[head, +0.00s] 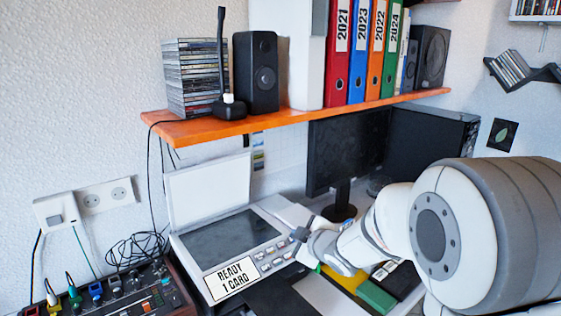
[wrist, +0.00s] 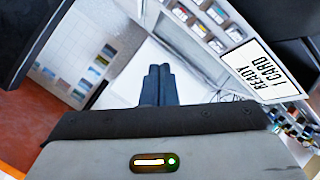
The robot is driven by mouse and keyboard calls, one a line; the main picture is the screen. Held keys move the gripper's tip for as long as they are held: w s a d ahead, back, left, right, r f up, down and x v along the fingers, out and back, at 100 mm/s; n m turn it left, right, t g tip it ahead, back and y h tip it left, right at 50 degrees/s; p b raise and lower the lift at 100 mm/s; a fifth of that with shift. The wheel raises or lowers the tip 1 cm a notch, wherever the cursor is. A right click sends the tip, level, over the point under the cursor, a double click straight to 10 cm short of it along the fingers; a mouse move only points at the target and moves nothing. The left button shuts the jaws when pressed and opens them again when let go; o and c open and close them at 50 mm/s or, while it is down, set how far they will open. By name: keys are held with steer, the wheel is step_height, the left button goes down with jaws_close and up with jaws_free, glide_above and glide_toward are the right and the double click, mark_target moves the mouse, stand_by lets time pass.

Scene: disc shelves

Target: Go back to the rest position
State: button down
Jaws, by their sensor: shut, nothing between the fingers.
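My gripper (head: 299,236) is at the end of my arm, above the right side of a grey device with a dark glass panel (head: 230,238) and a raised white lid (head: 208,189). In the wrist view my gripper's dark fingers (wrist: 158,85) are together and hold nothing. A label reading "READY 1 CARD" (head: 231,278) is on the device's front; it also shows in the wrist view (wrist: 252,72). Small buttons (head: 275,257) lie to the left of my gripper in the head view.
An orange shelf (head: 290,120) above bears a disc stack (head: 194,78), a speaker (head: 256,74) and binders. A monitor (head: 346,148) stands behind my arm. A mixer-like box (head: 125,297) and tangled cables (head: 138,248) are at left. Green and yellow items lie under my arm.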

steer(key=s+d+r+m+g+h+p, duration=0.3)
steer(key=s+d+r+m+h, duration=0.2)
steer(key=s+d+m+h, duration=0.5)
steer(key=s+d+m+g+y+p, duration=0.1)
steer(key=s+m+g+y, duration=0.3)
steer(key=s, duration=1.5)
steer(key=shift+s+r+m+g+p, duration=0.25)
steer(key=shift+m+g+p, duration=0.3)
steer(key=shift+g, duration=0.45)
